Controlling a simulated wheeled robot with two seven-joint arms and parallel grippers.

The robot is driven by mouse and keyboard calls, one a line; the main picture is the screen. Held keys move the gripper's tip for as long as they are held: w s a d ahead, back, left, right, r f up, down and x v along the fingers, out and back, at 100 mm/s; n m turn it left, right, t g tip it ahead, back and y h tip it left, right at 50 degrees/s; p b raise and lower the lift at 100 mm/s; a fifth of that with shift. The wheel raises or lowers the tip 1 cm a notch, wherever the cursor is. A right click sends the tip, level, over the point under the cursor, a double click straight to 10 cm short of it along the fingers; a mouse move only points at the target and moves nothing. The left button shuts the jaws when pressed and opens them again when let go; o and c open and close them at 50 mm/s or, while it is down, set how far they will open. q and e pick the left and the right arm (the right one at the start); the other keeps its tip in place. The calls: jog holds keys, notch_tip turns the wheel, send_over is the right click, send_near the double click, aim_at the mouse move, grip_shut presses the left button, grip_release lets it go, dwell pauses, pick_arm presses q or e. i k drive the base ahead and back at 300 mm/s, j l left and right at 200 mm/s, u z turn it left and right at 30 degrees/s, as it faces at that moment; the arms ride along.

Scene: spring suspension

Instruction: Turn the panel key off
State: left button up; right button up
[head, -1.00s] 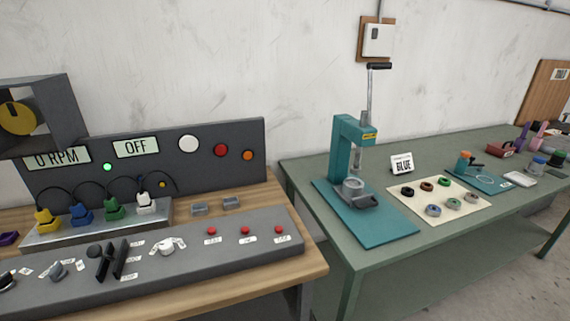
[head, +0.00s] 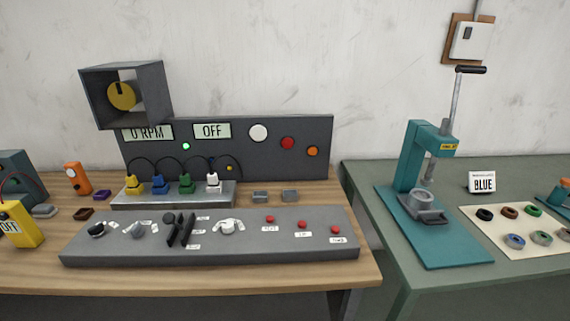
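The grey control panel (head: 205,248) lies along the front of the wooden bench. On it, from left to right, are a black round knob (head: 97,229), a grey turning knob (head: 137,231), black levers (head: 180,230), a white knob (head: 227,227) and red buttons (head: 302,224). I cannot tell which of these is the key, and the small labels are unreadable. Behind, the dark upright board (head: 250,160) shows an "OFF" display (head: 212,131), a "0 RPM" display (head: 147,132) and a lit green lamp (head: 186,146). Neither gripper is in view.
A grey box with a yellow disc (head: 121,96) stands above the board. Several coloured plugs (head: 185,184) stand on a metal strip behind the panel. A yellow meter (head: 20,225) is at the left. The green table (head: 365,190) with a teal press (head: 418,165) is at the right.

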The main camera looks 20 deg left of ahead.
aim_at(97, 230)
jog(key=u, duration=1.95)
jog(key=i+j+z, duration=0.2)
jog(key=z, duration=0.25)
jog(key=i+j+z, duration=0.15)
jog(key=j+z, duration=0.15)
jog(key=z, duration=0.15)
jog(key=i+j+z, duration=0.1)
jog(key=j+z, duration=0.2)
jog(key=z, duration=0.15)
